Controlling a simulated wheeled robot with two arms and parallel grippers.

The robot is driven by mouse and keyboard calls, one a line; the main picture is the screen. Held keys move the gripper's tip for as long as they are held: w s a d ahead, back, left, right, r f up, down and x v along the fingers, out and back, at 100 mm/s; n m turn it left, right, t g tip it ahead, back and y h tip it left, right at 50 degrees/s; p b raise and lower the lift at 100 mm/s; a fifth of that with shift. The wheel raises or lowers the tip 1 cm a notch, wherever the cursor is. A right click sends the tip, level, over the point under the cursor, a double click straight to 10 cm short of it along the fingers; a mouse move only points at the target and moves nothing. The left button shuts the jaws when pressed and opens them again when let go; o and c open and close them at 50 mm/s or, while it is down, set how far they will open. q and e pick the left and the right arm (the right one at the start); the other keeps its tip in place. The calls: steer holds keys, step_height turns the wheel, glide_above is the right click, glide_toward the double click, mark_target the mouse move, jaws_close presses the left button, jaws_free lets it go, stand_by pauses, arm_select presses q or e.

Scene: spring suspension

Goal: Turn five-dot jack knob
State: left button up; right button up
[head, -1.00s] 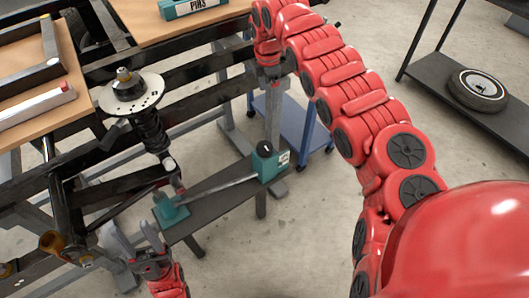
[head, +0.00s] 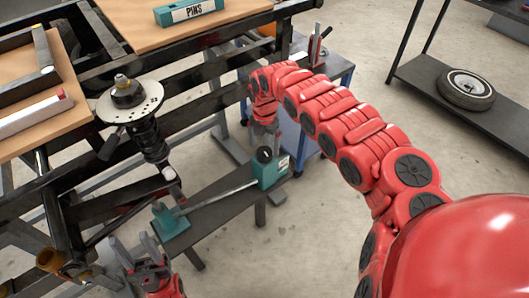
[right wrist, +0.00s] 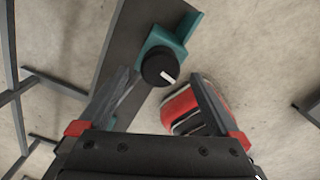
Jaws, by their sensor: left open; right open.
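The jack (head: 270,170) is a teal block with a white label, at the right end of a dark low bench; its dots are too small to read. On it sits a round black knob (head: 264,155). In the right wrist view the knob (right wrist: 158,70) has a white pointer mark and lies just beyond the open fingertips, between their lines. My right gripper (head: 264,132) points down just above the knob, apart from it, and it also shows open and empty in the right wrist view (right wrist: 160,92). My left gripper (head: 137,247) is open and empty, left of the teal foot.
A metal bar runs from the jack to a teal foot (head: 171,220) on the bench (head: 222,212). A spring strut (head: 148,130) hangs on the black frame at left. A blue cart (head: 310,130) stands behind the jack. A dark shelf with a wheel (head: 466,88) is at right.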

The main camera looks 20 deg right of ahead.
mark_target(264, 151)
step_height(264, 151, down, 4)
steer(key=shift+f, duration=0.15)
steer(key=c, duration=1.4)
steer(key=shift+m, duration=0.3)
